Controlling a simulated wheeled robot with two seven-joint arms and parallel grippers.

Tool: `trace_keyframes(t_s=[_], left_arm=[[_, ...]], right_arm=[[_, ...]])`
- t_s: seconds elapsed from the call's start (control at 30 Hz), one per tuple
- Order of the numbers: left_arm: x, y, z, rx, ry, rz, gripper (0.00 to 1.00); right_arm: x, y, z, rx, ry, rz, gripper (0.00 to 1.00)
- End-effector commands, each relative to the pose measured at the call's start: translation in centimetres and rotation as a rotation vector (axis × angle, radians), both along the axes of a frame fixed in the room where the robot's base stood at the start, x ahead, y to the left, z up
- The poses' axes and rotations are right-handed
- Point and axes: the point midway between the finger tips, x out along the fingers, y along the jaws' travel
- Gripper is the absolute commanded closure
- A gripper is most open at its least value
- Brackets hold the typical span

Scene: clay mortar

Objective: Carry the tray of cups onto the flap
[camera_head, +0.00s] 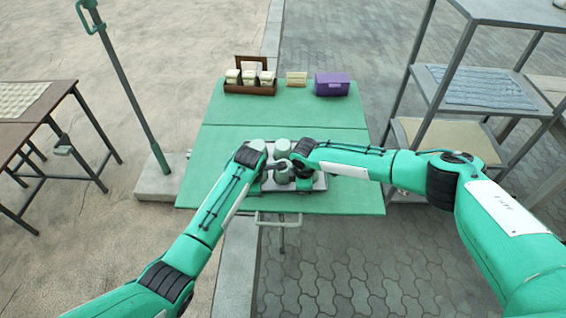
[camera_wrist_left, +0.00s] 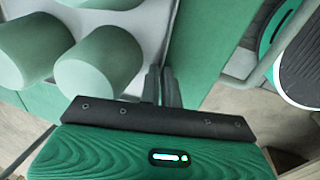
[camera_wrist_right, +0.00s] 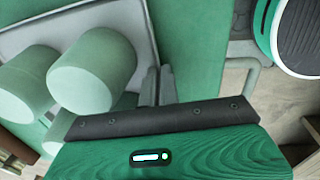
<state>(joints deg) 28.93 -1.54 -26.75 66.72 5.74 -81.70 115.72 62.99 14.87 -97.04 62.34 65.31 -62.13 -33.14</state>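The grey tray (camera_head: 320,183) is over the front panel of the green table, which I take to be the flap (camera_head: 352,198); I cannot tell whether it rests or hangs just above. Several pale green cups (camera_head: 282,147) stand upright on it, partly hidden by my arms. My left gripper (camera_wrist_left: 161,86) has its fingers closed about the tray's rim (camera_wrist_left: 165,45), beside a cup (camera_wrist_left: 100,62). My right gripper (camera_wrist_right: 159,86) is likewise closed on the rim, beside a cup (camera_wrist_right: 92,66). In the head view my forearms hide both fingertips.
On the table's back panel (camera_head: 285,112) stand a brown box with pale blocks (camera_head: 250,88), a cream stack (camera_head: 296,78) and a purple box (camera_head: 331,85). A metal shelf (camera_head: 445,95) stands close at right.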

Motion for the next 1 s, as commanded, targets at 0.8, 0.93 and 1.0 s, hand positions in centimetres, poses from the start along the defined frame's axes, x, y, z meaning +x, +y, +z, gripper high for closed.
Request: trace_keyframes(t_s=[0.8,0.93,1.0], left_arm=[[0.1,0.1,5.1,0.0,-0.003,0.002,1.0],[0.1,0.1,5.0,0.0,-0.003,0.002,1.0],[0.1,0.1,5.0,0.0,-0.003,0.002,1.0]], right_arm=[[-0.1,0.0,5.0,0.0,0.002,0.0,1.0],[-0.1,0.0,5.0,0.0,0.002,0.0,1.0],[-0.1,0.0,4.9,0.001,0.002,0.0,1.0]])
